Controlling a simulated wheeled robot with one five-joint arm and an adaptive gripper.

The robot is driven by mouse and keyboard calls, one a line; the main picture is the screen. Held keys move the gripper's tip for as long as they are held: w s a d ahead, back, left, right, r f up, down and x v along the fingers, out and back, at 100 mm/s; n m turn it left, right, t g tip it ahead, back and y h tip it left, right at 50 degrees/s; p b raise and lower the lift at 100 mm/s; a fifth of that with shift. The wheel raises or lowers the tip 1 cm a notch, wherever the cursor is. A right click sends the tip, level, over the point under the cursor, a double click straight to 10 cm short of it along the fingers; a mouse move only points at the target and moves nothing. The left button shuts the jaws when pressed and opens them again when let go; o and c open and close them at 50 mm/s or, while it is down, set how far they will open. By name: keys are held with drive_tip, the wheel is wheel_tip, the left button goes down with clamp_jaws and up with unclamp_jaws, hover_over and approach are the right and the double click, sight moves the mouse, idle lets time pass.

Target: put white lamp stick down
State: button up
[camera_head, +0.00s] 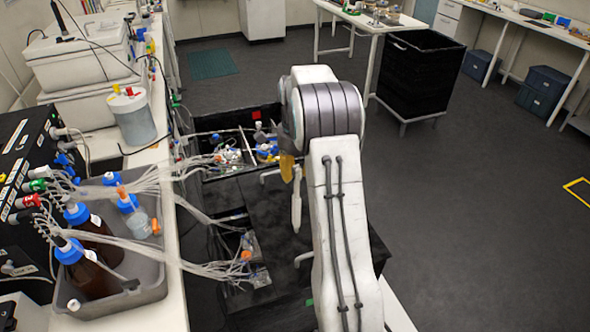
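A slim white stick (297,198), likely the white lamp stick, stands nearly upright just left of my white arm, over a black surface. A small amber piece (287,166) shows above it, close under my arm's wrist. I cannot tell whether this piece belongs to the stick or to my gripper. My gripper's fingers are mostly or wholly hidden behind my arm, so its grip on the stick does not show clearly.
A black surface (262,205) with pale handles lies beside my arm. An open compartment (205,148) holds tubed vessels. At left, a bench carries a grey tray (150,288) with brown bottles (95,275). A black bin (418,75) stands behind.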

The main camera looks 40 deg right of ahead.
drive_tip(key=shift+o, duration=0.6)
wheel_tip(320, 180, up, 5)
drive_tip(key=shift+b, duration=0.35)
drive_tip(key=shift+r+b, duration=0.3)
drive_tip(key=shift+b, duration=0.3)
wheel_tip(320, 180, up, 3)
drive_tip(key=shift+b, duration=0.8)
drive_tip(key=shift+s+r, duration=0.2)
drive_tip(key=shift+r, duration=1.6)
